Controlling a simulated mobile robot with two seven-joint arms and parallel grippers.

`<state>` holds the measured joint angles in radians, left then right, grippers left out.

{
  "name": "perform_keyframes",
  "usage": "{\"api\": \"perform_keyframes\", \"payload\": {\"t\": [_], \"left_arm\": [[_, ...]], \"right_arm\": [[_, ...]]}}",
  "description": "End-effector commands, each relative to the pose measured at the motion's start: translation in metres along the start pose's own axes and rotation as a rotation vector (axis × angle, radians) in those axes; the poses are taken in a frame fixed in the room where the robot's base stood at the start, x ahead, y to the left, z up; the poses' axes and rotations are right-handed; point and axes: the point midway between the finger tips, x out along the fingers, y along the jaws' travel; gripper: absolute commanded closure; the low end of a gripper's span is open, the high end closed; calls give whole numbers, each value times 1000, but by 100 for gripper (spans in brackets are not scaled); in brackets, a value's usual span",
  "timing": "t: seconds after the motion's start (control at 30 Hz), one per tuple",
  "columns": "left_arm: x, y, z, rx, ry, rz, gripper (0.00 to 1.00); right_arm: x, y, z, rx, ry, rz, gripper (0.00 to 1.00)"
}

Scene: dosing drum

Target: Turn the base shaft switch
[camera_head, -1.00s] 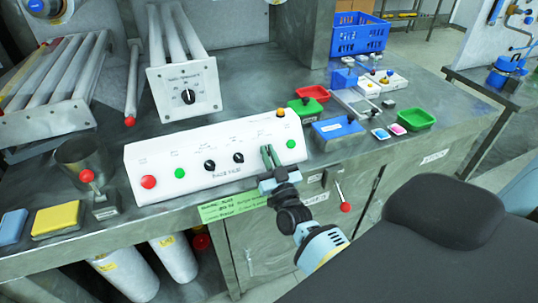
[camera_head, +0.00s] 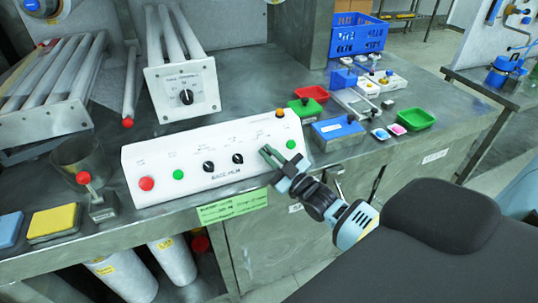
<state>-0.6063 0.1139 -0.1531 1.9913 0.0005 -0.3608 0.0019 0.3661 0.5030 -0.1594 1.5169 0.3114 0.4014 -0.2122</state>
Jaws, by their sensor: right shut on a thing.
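A white sloped control panel (camera_head: 215,190) stands on the bench. It carries a red button (camera_head: 146,184), green buttons (camera_head: 178,174), a yellow-orange button (camera_head: 280,113) and two black rotary switches (camera_head: 209,166) (camera_head: 238,158). The panel's lettering is too small to read surely. My left gripper is not in view.
A plate with a black dial (camera_head: 187,97) stands behind the panel. A metal cup (camera_head: 78,156) and a red-knobbed lever (camera_head: 83,178) are at left. Red (camera_head: 312,93) and green trays (camera_head: 413,119) and a blue box (camera_head: 338,131) crowd the right. A blue crate (camera_head: 357,36) is behind.

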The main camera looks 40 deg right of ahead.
Motion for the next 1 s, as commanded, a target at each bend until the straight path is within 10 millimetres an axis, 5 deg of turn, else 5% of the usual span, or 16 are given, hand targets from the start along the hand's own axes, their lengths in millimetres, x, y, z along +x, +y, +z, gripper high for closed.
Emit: {"api": "perform_keyframes", "payload": {"t": [0.6,0.63,0.77,1.0], "left_arm": [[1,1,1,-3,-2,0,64],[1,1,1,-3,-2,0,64],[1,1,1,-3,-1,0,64],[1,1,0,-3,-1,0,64]], "right_arm": [[-5,-3,9,-28,-23,-50,100],[-5,-3,9,-28,-23,-50,86],[-5,-3,9,-27,-22,-50,69],[-2,-2,5,-27,-13,-47,68]]}}
